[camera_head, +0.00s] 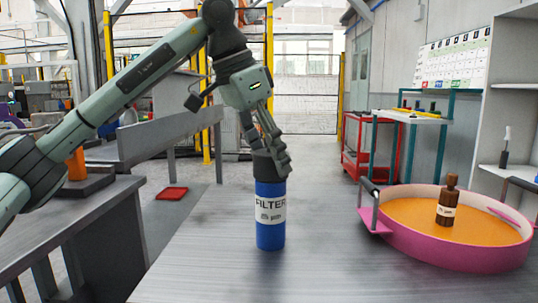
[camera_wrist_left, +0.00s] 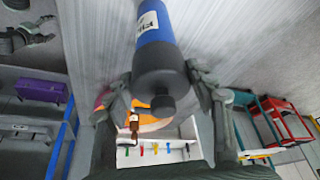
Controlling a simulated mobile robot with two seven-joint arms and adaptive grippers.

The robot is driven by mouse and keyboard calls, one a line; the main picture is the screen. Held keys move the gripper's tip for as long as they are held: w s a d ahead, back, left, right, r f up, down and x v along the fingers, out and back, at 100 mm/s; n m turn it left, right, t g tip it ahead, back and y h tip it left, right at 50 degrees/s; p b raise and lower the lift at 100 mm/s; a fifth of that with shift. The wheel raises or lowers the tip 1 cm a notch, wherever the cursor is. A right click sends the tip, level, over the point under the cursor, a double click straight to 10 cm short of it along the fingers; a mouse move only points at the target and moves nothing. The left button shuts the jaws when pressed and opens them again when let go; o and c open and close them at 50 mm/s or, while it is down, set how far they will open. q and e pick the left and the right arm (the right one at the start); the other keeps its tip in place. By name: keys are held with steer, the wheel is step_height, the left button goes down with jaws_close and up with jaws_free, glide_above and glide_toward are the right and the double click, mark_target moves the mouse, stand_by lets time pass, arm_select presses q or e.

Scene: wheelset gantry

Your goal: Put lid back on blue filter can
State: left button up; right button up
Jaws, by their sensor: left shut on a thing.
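The blue filter can (camera_head: 270,232), with a white "FILTER" label, stands upright on the grey metal table. It also shows in the left wrist view (camera_wrist_left: 154,32). A dark grey lid with a knob (camera_wrist_left: 160,80) is at the can's top, in line with it, and I see no gap between them. In the head view the lid (camera_head: 267,166) is partly hidden by the fingers. My left gripper (camera_head: 272,150) points down from above, shut on the lid, with a finger on either side in the wrist view. My right gripper is not in view.
A round pink tray (camera_head: 450,258) with an orange floor and upright handles stands at the right of the table. A brown bottle (camera_head: 447,203) stands in it. The tabletop (camera_head: 200,262) left of the can is clear. A shelf unit (camera_head: 508,110) is at far right.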

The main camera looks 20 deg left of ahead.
arm_select(q)
steer(key=shift+p, duration=0.45)
stand_by(0.9)
steer(key=shift+f, duration=0.15)
stand_by(0.8)
steer(key=shift+p, duration=0.4)
stand_by(0.6)
steer(key=o, duration=1.1)
steer(key=o, duration=0.5)
